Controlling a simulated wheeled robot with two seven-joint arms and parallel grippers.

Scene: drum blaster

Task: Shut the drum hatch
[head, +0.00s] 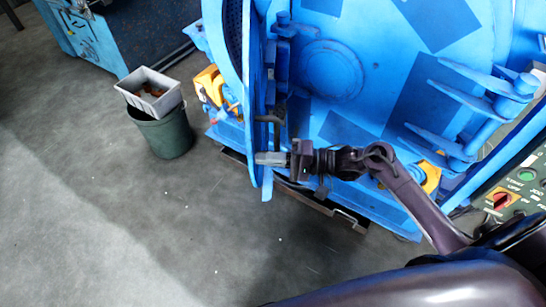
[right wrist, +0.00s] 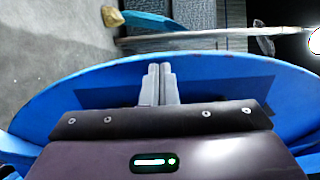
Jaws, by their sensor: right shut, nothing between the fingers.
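The blue drum hatch (head: 259,70) stands open at the left side of the blue drum blaster (head: 345,105) in the head view, seen nearly edge-on. Its broad curved blue face (right wrist: 60,105) fills the middle of the right wrist view. My right gripper (head: 259,158) is shut and empty at the hatch's lower end, overlapping its edge in the head view. Its closed fingers (right wrist: 160,70) lie in front of the blue face in the right wrist view; whether they touch it I cannot tell. My left gripper is not in view.
A green bin (head: 168,136) with a white tray (head: 150,92) on top stands on the floor left of the machine. A control panel (head: 512,190) with a red switch is at the right. Blue hinge arms (head: 470,95) stick out at the machine's right. Floor at the lower left is clear.

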